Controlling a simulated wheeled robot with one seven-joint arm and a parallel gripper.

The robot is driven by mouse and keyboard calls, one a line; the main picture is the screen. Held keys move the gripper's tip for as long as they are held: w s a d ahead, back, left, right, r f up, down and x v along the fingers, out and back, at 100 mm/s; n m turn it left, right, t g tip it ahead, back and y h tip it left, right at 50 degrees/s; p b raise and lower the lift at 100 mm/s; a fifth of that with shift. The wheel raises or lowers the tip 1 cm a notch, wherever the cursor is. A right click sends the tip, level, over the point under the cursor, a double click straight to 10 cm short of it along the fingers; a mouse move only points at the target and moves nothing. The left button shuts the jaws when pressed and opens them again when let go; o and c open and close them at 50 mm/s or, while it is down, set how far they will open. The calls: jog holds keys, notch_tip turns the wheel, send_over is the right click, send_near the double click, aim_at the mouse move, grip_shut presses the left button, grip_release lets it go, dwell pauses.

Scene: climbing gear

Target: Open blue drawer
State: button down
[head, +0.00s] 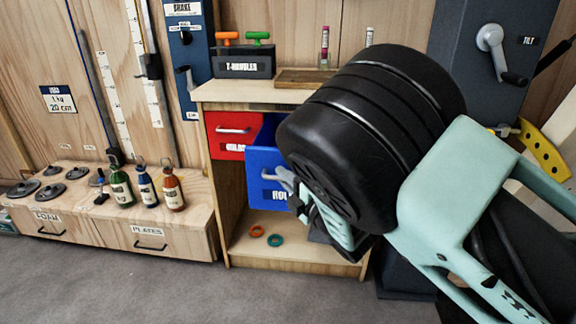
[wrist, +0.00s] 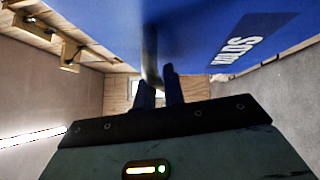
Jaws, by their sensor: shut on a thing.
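The blue drawer (head: 266,168) is in the small wooden cabinet, beside the red drawer. Its front stands out ahead of the red front and its side wall shows, so it is partly open. The wrist view shows its blue front (wrist: 210,28) overhead with a label. My gripper (wrist: 160,88) is shut on the drawer's handle (wrist: 151,55), with a finger on each side of the bar. In the head view my gripper (head: 294,186) is at the drawer front, and my arm hides the drawer's right part.
The red drawer (head: 231,134) looks closed. Orange (head: 257,231) and teal (head: 275,240) rings lie on the cabinet's bottom shelf. Bottles (head: 147,188) and dark discs (head: 52,190) stand on the low wooden bench (head: 105,222) at left. Grey floor (head: 180,290) in front is clear.

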jog(key=shift+s, duration=1.6)
jog(key=shift+a, duration=0.1)
jog(key=c, duration=1.8)
grip_release()
jog(key=shift+o, duration=0.2)
jog(key=v, duration=1.7)
jog(key=shift+s, duration=0.15)
jog(key=shift+f, duration=0.15)
